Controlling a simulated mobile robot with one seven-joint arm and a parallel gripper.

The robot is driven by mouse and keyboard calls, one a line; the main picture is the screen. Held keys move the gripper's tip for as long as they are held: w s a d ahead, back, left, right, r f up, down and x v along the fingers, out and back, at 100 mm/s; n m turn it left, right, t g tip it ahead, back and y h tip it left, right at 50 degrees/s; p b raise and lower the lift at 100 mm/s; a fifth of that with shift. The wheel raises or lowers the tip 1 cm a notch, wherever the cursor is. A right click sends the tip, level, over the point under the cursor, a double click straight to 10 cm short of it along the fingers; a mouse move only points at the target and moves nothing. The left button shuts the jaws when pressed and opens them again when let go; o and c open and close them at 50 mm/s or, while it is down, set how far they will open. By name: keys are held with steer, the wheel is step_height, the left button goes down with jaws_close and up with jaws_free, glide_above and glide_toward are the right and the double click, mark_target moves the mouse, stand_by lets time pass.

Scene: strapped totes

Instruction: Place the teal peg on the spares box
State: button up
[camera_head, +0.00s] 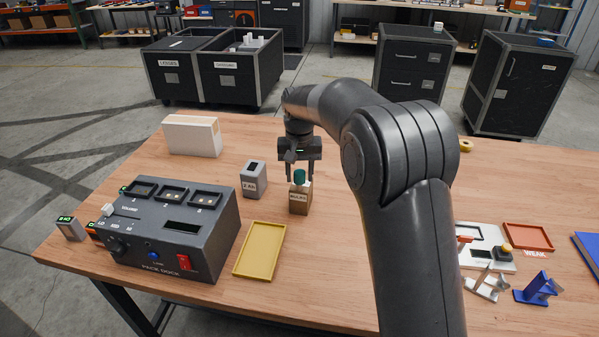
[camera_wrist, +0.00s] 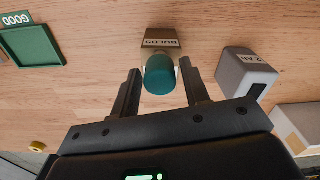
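The teal peg (camera_head: 299,177) is a short cylinder that appears to stand on top of a small brown box labelled BULBS (camera_head: 299,197). My gripper (camera_head: 299,179) points down over it. In the wrist view the peg (camera_wrist: 160,75) lies between the two spread fingers, with a gap visible on each side. The gripper is open and holds nothing. The BULBS label (camera_wrist: 163,42) shows just beyond the peg. I cannot read a SPARES label on any box in either view.
A grey box labelled 2 AH (camera_head: 253,180) stands left of the BULBS box. A yellow tray (camera_head: 260,251), a dark dock (camera_head: 175,235) and a white block (camera_head: 192,136) are nearby. A red tray labelled WEAK (camera_head: 527,236) lies at right. My arm hides part of the table.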

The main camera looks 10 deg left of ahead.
mark_target(300, 171)
steer(key=shift+o, duration=0.9)
step_height(300, 171, up, 12)
steer(key=s+d+r+t, duration=0.1)
steer(key=s+d+r, duration=0.45)
steer(key=d, duration=0.35)
steer(key=s+d+r+m+t, duration=0.1)
steer(key=s+d+t, duration=0.1)
steer(key=s+d, duration=0.7)
steer(key=s+d+f+t, duration=0.1)
steer(key=s+d+f, duration=0.3)
steer(key=s, duration=0.5)
steer(key=s+d+f+m+t, duration=0.1)
steer(key=s+d+f, duration=0.3)
steer(key=s, duration=0.5)
steer(key=shift+s+d+m+t, duration=0.3)
steer(key=shift+d, duration=0.7)
